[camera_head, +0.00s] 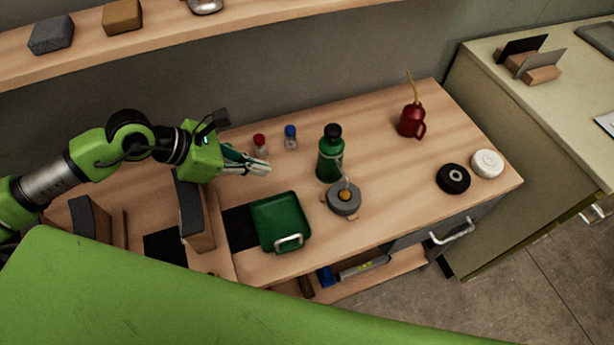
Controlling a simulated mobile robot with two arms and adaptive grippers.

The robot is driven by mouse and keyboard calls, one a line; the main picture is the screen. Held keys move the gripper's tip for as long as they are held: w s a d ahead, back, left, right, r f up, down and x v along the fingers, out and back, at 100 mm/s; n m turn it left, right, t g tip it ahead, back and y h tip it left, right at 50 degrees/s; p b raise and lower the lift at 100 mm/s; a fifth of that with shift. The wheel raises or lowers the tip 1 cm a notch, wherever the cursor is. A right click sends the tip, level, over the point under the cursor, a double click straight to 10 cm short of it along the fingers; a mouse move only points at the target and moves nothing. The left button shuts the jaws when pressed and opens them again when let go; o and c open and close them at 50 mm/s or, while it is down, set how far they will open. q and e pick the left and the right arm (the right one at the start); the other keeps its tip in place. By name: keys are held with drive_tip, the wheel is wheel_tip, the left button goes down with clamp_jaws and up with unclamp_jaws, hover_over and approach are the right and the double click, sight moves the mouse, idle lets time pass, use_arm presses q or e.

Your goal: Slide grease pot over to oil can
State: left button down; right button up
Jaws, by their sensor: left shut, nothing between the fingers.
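The oil can (411,121) is dark red with a thin yellow spout and stands upright near the back right of the wooden worktop. What looks like the grease pot (343,201) is a low grey round pot with an amber middle, in front of the green bottle and left of the oil can. The two are well apart. My left gripper (266,169) is shut and empty over the worktop's left part, left of the green bottle and the pot. My right gripper is not in view.
A green bottle (329,160) stands right behind the pot. A green tray (280,222) lies left of it. Small red-capped (260,143) and blue-capped (290,140) jars stand near my gripper. Black (453,179) and white (487,164) rolls lie at the right. Worktop between pot and can is clear.

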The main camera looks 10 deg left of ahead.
sight(319, 176)
use_arm(q)
drive_tip(key=shift+w+d+f, duration=0.2)
drive_tip(key=shift+d+f, duration=0.2)
drive_tip(key=shift+f, duration=0.2)
drive_tip(key=p+x, duration=0.2)
drive_tip(key=x, duration=0.7)
drive_tip(key=shift+r, duration=0.1)
drive_tip(key=w+d, duration=0.1)
drive_tip(key=d+p, duration=0.1)
drive_tip(key=shift+w+d, duration=0.35)
drive_tip(key=shift+w, duration=0.05)
drive_tip(key=shift+w+d, duration=0.2)
drive_tip(key=shift+d, duration=0.05)
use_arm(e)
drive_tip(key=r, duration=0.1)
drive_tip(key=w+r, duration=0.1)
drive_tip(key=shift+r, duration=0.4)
